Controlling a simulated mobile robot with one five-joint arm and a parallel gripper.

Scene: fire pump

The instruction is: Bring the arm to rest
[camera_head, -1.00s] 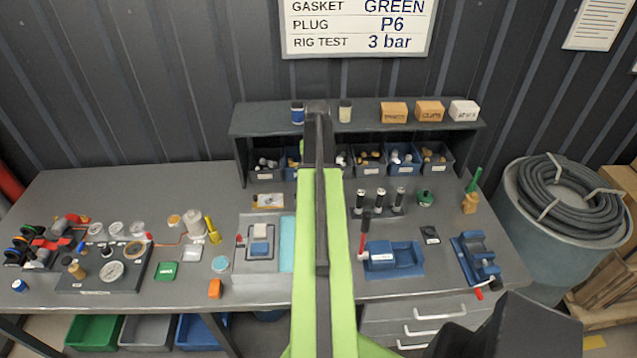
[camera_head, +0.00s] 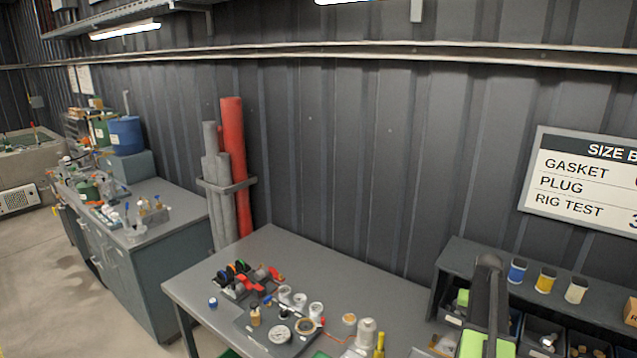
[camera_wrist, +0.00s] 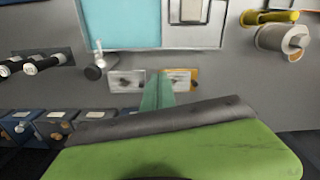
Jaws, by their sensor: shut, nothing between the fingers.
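My gripper (camera_wrist: 158,90) shows in the wrist view as narrow teal fingers, shut together with nothing held, in front of a green body with a dark grey bar. It hangs above the workbench (camera_wrist: 225,85), with a visible gap to the things below. In the head view my green and dark arm rises at the lower right, in front of the shelf unit (camera_head: 450,270); the fingers are hidden there.
In the wrist view a tray (camera_wrist: 226,20) with a light-blue area, a yellow-handled tool (camera_wrist: 270,17) and blue bins (camera_wrist: 50,125) lie around my gripper. In the head view, red and grey tubes (camera_head: 237,165) stand behind the bench. The floor at left (camera_head: 70,290) is clear.

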